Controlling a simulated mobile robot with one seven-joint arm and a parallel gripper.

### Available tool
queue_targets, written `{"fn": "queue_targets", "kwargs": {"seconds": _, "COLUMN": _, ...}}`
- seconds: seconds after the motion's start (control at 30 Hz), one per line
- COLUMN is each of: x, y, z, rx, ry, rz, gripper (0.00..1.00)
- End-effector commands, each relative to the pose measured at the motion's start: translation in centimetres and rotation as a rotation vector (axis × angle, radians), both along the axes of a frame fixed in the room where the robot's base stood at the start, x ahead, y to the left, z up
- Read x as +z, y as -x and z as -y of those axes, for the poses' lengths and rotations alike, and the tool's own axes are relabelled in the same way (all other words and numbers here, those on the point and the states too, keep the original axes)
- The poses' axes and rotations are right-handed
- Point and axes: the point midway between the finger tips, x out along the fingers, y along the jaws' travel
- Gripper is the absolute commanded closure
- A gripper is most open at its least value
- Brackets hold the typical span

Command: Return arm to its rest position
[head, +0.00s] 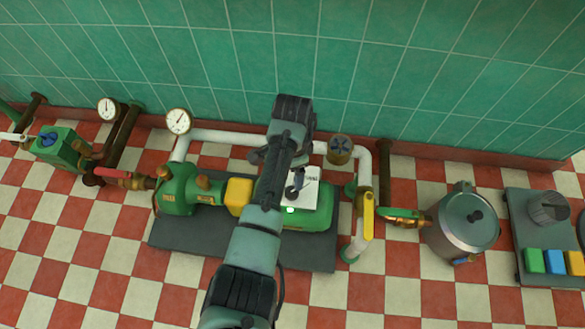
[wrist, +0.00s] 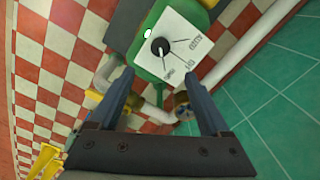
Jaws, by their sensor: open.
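My arm reaches up from the bottom of the head view and bends over the pump, so my gripper is largely hidden there. In the wrist view my gripper (wrist: 158,80) is open, with its two dark fingers apart and nothing between them. Beyond the fingertips is a white dial plate (wrist: 187,45) with a black knob (wrist: 160,47) and several marks. The dial plate also shows in the head view (head: 309,190), partly behind my arm. It sits on the green pump housing (head: 315,212), beside a lit green lamp (head: 290,210).
White pipes (head: 225,138) with a gauge (head: 178,121) run behind the pump. A yellow-handled valve (head: 368,215) stands to its right, then a metal kettle (head: 462,226) and a grey panel with coloured buttons (head: 555,262). A green tiled wall (head: 420,80) closes the back. Checkered floor lies in front.

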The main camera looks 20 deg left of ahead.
Motion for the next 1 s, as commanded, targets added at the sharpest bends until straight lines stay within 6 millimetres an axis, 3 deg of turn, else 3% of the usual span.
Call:
{"fn": "queue_targets", "kwargs": {"seconds": 0.5, "x": 0.0, "y": -0.1, "z": 0.0, "rx": 0.0, "ry": 0.0, "rz": 0.003, "gripper": 0.19}}
{"fn": "queue_targets", "kwargs": {"seconds": 0.63, "x": 1.8, "y": -2.3, "z": 1.2, "rx": 0.024, "ry": -0.009, "rz": 0.088, "gripper": 0.19}}
{"fn": "queue_targets", "kwargs": {"seconds": 0.77, "x": 7.2, "y": -7.1, "z": 4.1, "rx": 0.103, "ry": -0.006, "rz": 0.311, "gripper": 0.19}}
{"fn": "queue_targets", "kwargs": {"seconds": 0.9, "x": 16.1, "y": -11.5, "z": 7.8, "rx": 0.235, "ry": 0.056, "rz": 0.619, "gripper": 0.19}}
{"fn": "queue_targets", "kwargs": {"seconds": 1.0, "x": 23.1, "y": -12.9, "z": 10.1, "rx": 0.337, "ry": 0.14, "rz": 0.831, "gripper": 0.19}}
